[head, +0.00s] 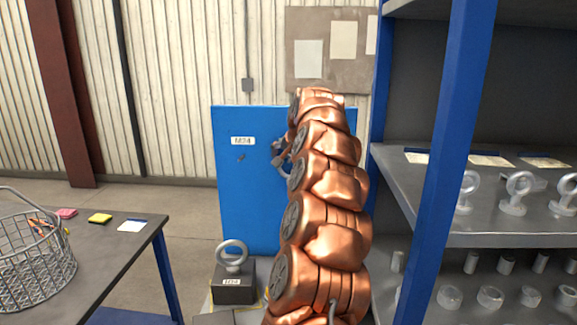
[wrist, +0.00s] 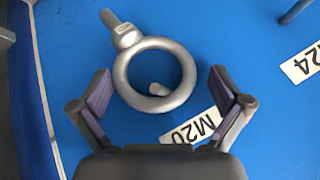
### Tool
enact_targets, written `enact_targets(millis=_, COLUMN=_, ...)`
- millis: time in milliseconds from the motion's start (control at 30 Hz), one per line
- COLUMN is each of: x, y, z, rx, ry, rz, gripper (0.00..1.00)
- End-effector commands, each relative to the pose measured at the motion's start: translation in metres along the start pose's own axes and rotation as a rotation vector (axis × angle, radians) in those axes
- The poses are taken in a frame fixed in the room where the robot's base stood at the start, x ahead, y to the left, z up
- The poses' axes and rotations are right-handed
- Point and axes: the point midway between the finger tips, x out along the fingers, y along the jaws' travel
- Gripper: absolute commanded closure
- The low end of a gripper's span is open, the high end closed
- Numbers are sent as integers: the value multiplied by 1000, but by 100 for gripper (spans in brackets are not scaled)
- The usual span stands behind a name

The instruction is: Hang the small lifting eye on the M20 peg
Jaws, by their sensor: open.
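The small lifting eye (wrist: 187,72), a grey metal ring with a short threaded shank, is in the wrist view against the blue board. The M20 peg (wrist: 157,89) shows inside the ring, close to the ring's edge on the label side. The eye appears to hang on it, shank pointing away from the M20 label (wrist: 190,130), which reads upside down. My gripper (wrist: 162,92) is open, with one finger on each side of the ring and gaps between. In the head view my gripper (head: 281,155) is at the board, mostly hidden by my arm.
The blue board (head: 225,195) also carries an M24 label (head: 243,141) with a peg (head: 241,157) below. A larger eye (head: 232,256) stands on a dark block (head: 233,283). A wire basket (head: 35,265) is on the left table; shelving (head: 470,225) with several eyes is right.

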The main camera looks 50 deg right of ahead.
Motion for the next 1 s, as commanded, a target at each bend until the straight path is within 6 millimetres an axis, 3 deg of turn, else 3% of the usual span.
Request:
enact_targets(millis=533, x=-96, y=0, z=-2, rx=2, ry=4, rz=-1, gripper=0)
enact_targets(millis=900, x=-106, y=0, z=0, rx=0, ry=1, rz=-1, gripper=0)
enact_targets(millis=1000, x=-106, y=-5, z=9, rx=-21, ry=-13, rz=-3, gripper=0)
